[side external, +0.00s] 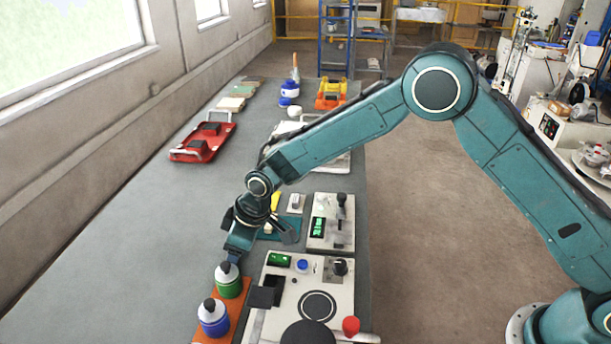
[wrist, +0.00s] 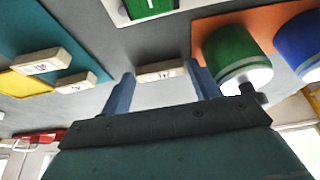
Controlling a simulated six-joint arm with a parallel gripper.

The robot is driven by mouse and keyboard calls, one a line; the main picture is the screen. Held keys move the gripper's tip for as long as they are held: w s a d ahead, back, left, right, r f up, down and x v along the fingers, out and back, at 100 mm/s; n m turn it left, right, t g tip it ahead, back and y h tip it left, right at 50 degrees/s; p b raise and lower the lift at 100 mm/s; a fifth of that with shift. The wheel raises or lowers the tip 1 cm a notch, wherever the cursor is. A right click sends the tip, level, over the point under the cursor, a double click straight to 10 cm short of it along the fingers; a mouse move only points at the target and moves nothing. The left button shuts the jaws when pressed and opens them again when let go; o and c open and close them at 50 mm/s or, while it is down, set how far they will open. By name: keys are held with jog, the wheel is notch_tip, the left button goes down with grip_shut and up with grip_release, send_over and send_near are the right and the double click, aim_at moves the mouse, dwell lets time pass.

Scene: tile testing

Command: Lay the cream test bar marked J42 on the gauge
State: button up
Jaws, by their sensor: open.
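My gripper (side external: 234,257) is open, pointing down over the grey bench beside the teal mat. In the wrist view, a cream bar (wrist: 160,72) with a dark mark lies on the bench between the two blue fingers (wrist: 163,88); I cannot read the mark or tell if the fingers touch it. Two more cream bars (wrist: 38,63) (wrist: 76,83) and a yellow bar (wrist: 22,84) are on or by the teal mat (wrist: 88,62). A white instrument (side external: 328,240) with a green display and a post may be the gauge; I cannot be sure.
A green bottle (side external: 229,284) and a blue bottle (side external: 213,320) stand on an orange tray (side external: 240,310), close to my gripper. A white panel (side external: 283,322) with a black disc stands to the right. A red tray (side external: 200,146) is farther back; the left bench is clear.

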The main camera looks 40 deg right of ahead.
jog(key=v, duration=1.2)
jog(key=shift+r, duration=0.15)
dwell(0.6)
